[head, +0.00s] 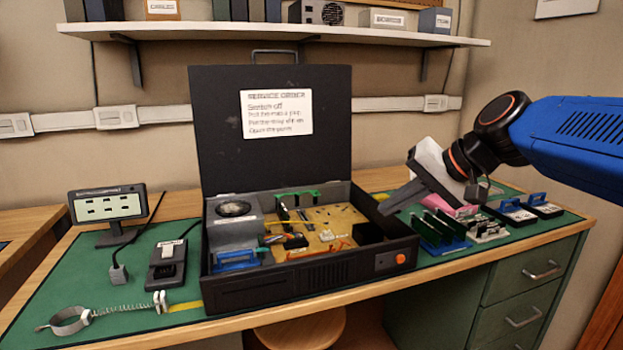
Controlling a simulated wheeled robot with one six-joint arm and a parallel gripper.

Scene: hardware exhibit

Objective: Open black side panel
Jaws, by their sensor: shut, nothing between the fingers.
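The black side panel (270,165) stands upright at the back of the open computer case (300,283), hinged along the case's rear edge. It has a metal handle (274,54) on its top edge and a white service order sheet (277,114) on its inner face. The case's inside is exposed, with a tan circuit board (318,228), a power supply with a fan (234,209) and a blue-handled part (236,260). My gripper (386,209) is shut and empty, right of the panel, near the case's right rear side. I see no contact with the panel.
Green and blue boards (438,232) and black blue-handled modules (510,212) lie right of the case. A small monitor (108,205), a black switch box (167,262) and a wrist strap (70,320) are at left. A loaded shelf (270,34) hangs above.

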